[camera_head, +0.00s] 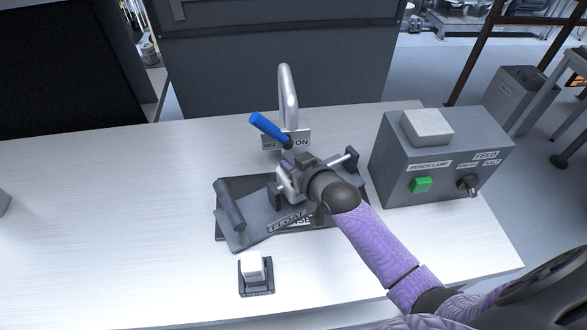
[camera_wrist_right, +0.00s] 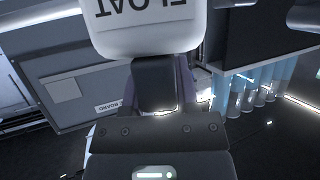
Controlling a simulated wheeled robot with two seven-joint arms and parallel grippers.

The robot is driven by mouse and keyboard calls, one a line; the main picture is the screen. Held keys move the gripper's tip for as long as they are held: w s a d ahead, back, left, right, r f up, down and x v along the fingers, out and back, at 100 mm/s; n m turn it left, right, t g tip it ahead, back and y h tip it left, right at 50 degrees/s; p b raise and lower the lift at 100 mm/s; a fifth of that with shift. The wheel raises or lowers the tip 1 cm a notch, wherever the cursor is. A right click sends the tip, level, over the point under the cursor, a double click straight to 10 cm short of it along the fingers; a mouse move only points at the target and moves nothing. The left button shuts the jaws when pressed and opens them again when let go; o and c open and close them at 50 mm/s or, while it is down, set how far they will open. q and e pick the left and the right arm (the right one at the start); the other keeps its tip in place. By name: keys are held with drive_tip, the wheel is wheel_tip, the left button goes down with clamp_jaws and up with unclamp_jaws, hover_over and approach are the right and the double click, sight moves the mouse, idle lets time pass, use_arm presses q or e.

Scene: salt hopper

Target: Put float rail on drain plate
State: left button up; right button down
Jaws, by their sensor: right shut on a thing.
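A pale part with upside-down FLOAT lettering (camera_wrist_right: 140,25) fills the top of the right wrist view, close to the gripper (camera_wrist_right: 155,85). My left gripper is not in view.
A metal tap (camera_head: 288,95) with a blue lever (camera_head: 268,127) stands behind the gripper, by an ON/OFF sign. A grey control box (camera_head: 440,150) with a green button stands to the right. A small white switch (camera_head: 254,268) sits in front.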

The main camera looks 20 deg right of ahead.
drive_tip(key=shift+r, duration=0.2)
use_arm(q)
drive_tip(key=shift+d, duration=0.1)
use_arm(e)
drive_tip(key=shift+f, duration=0.1)
drive_tip(key=c, duration=0.7)
unclamp_jaws()
drive_tip(key=shift+f, duration=0.1)
drive_tip(key=shift+c, duration=0.2)
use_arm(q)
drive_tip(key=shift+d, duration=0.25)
use_arm(e)
drive_tip(key=o, duration=0.4)
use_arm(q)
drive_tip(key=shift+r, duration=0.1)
use_arm(e)
drive_tip(key=shift+s+r+p, duration=0.3)
drive_tip(key=shift+p, duration=0.1)
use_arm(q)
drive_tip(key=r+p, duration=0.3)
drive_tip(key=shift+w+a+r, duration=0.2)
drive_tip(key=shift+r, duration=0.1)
use_arm(e)
drive_tip(key=v, duration=1.1)
drive_tip(key=shift+s+d+r, duration=0.1)
drive_tip(key=shift+s+d, duration=0.05)
